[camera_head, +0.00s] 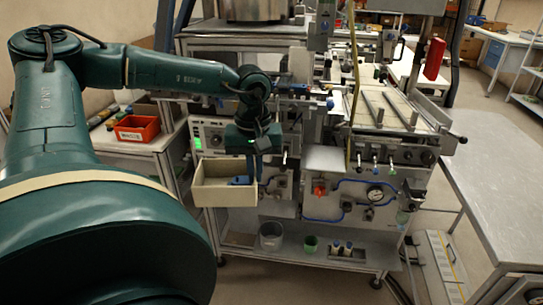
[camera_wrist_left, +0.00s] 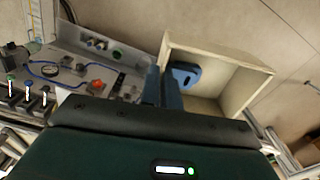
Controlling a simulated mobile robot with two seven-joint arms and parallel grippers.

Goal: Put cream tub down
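The cream tub (camera_head: 222,195) is an open box, roughly level, in front of the machine's left side in the head view. It also shows in the wrist view (camera_wrist_left: 222,58). A blue object (camera_wrist_left: 186,74) lies inside it and shows partly in the head view (camera_head: 240,181). My left gripper (camera_head: 258,176) points down at the tub's right wall. In the wrist view its two blue fingers (camera_wrist_left: 162,88) stand close together on either side of that wall, shut on it. The tub appears held in the air, above the lower shelf's level. My right gripper is not in view.
The machine (camera_head: 330,195) with gauge and blue hoses stands right of the tub. Its lower shelf (camera_head: 300,255) holds a grey bucket (camera_head: 271,236), a green cup (camera_head: 310,244) and small bottles. A red bin (camera_head: 137,128) sits on the left table. A bare metal table (camera_head: 495,185) stands at right.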

